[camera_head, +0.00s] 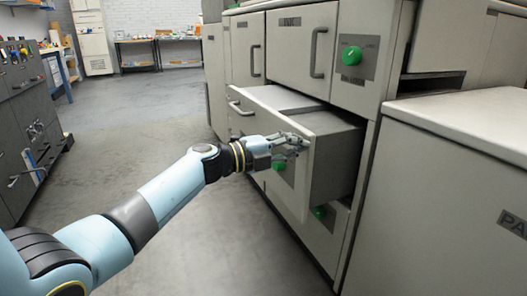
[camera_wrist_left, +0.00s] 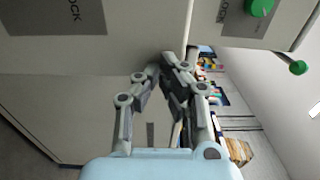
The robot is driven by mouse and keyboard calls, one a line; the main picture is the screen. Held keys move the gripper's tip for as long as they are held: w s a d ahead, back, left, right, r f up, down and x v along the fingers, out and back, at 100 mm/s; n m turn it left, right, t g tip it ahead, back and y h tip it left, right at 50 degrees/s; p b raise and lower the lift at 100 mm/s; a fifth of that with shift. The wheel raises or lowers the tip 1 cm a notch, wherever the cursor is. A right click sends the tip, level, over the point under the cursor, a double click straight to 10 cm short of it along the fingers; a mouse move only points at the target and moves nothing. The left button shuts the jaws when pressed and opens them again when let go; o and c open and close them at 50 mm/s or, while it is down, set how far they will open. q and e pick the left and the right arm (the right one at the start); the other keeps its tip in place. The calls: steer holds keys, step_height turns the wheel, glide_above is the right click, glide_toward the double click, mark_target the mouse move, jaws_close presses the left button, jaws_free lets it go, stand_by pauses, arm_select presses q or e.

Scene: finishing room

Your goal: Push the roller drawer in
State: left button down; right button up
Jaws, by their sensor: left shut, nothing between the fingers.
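The roller drawer (camera_head: 265,115) stands pulled out of the grey cabinet in the head view, with its pale front facing left and its grey side (camera_head: 336,168) showing. A handle and a green knob (camera_head: 280,165) are on its front. My left gripper (camera_head: 303,143) is at the drawer front near its right edge, shut and empty. I cannot tell from the head view whether it touches the front. In the left wrist view the closed fingers (camera_wrist_left: 168,62) are close to a pale panel with dark labels. My right gripper is not in view.
Closed drawers with handles (camera_head: 318,52) and a green knob (camera_head: 352,55) are above. A lower cabinet (camera_head: 460,130) stands at the right. A dark tool cabinet (camera_head: 30,130) is at the left. The grey floor (camera_head: 150,120) between is clear.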

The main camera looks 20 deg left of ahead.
arm_select(q)
steer(key=b, duration=0.2)
glide_toward(341, 137)
steer(key=d, duration=0.2)
steer(key=w+d, duration=0.1)
steer(key=shift+w+d+r, duration=0.15)
steer(key=shift+d+r, duration=0.15)
steer(key=b+x, duration=0.1)
steer(key=x, duration=0.3)
steer(key=shift+w+d, duration=0.15)
steer(key=shift+w, duration=0.15)
steer(key=shift+w+d+r, duration=0.15)
steer(key=shift+w+d, duration=0.05)
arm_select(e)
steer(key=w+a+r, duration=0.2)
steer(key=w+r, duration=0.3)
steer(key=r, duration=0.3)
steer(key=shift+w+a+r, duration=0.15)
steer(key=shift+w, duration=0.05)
